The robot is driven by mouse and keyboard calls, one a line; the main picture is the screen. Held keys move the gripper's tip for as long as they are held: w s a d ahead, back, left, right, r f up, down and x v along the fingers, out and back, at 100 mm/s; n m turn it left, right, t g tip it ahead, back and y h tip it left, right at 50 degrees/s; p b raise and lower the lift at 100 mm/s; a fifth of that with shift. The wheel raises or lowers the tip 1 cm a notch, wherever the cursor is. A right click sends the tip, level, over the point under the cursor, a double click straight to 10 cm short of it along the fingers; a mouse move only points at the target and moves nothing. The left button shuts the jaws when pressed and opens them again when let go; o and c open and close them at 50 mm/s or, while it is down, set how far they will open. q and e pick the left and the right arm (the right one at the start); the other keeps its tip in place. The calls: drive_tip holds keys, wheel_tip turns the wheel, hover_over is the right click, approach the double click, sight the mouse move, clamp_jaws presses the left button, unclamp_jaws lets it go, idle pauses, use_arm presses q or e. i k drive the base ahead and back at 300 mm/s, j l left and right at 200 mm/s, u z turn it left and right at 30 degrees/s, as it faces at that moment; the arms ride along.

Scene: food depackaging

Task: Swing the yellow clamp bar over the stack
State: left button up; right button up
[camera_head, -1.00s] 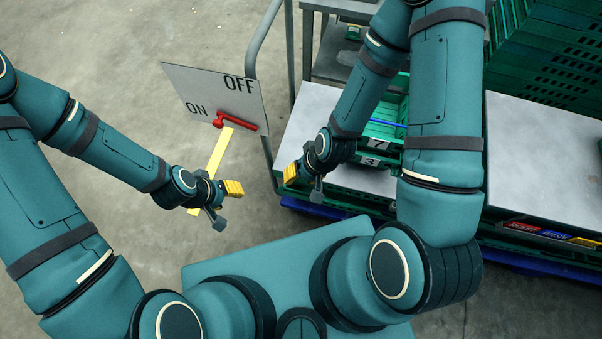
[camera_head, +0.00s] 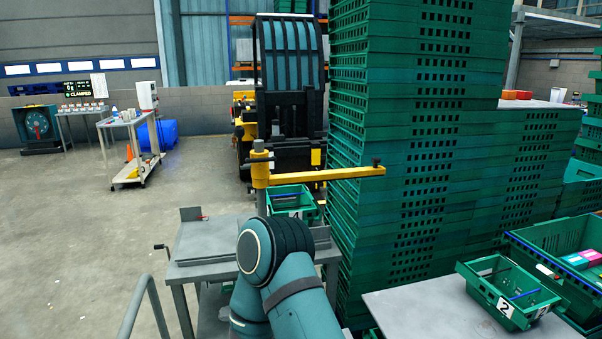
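The yellow clamp bar (camera_head: 325,174) is level on a post (camera_head: 259,165) at the work table (camera_head: 200,240). It points right from the post and has a dark knob at its far end. In the picture it passes above a small green crate (camera_head: 285,195) and across the tall green crate stack (camera_head: 400,120). I cannot tell whether it is directly over either. One of my teal arms shows at the bottom middle, in front of the table. Neither gripper is in view.
A grey surface (camera_head: 410,310) at lower right holds a green crate numbered 2 (camera_head: 505,290). More green crates stand right. A cart (camera_head: 130,150) and an instrument table (camera_head: 82,112) stand at left. A handrail (camera_head: 140,300) rises at lower left. Open floor lies left.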

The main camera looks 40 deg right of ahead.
sight(287, 179)
drive_tip(key=z, duration=1.6)
